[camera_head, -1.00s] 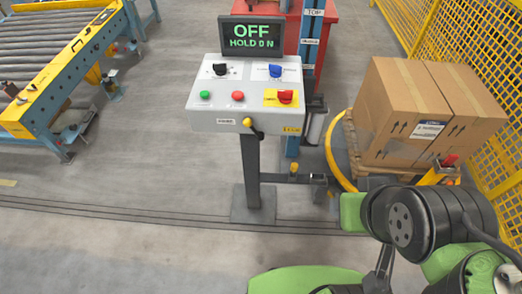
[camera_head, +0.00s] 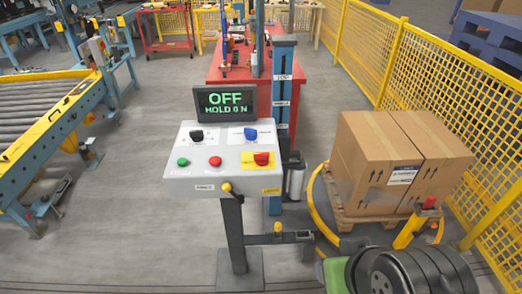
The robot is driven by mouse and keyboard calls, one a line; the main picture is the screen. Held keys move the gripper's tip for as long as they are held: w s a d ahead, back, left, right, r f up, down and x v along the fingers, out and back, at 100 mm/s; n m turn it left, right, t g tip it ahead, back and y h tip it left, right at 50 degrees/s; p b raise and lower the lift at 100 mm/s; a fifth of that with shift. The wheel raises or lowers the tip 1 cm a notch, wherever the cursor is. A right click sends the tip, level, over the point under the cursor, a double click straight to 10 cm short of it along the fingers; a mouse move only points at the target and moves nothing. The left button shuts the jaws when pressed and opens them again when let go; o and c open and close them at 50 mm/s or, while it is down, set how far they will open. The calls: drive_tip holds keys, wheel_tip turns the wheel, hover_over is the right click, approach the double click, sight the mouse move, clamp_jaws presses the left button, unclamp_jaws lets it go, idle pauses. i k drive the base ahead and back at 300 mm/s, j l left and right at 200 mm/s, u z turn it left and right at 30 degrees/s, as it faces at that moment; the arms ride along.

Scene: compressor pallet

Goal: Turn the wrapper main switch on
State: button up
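The wrapper's control panel is a grey sloped box (camera_head: 222,180) on a dark post, near the middle of the head view. A red rotary knob on a yellow plate (camera_head: 262,158), which looks like the main switch, sits at its lower right. The display (camera_head: 224,103) above the box reads "OFF" and "HOLD 0 N". The box also carries a black knob (camera_head: 196,136), a blue knob (camera_head: 250,133), a green button (camera_head: 183,162) and a red button (camera_head: 215,161). The small labels are not readable. My green and black arm shows at the bottom right, apart from the panel; my gripper is out of view.
A roller conveyor (camera_head: 40,140) stands at the left. A cardboard load (camera_head: 385,160) on a wooden pallet stands right of the panel, with yellow mesh fencing (camera_head: 430,95) beyond. A red table (camera_head: 225,75) is behind. Floor between conveyor and panel is clear.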

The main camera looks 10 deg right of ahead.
sight(262, 158)
drive_tip(key=j+z, duration=0.1)
drive_tip(key=j, duration=0.8)
drive_tip(key=i+j, duration=0.6)
drive_tip(key=i, duration=0.15)
drive_tip(key=i+j, duration=0.1)
drive_tip(key=i, duration=0.2)
drive_tip(key=z, duration=0.05)
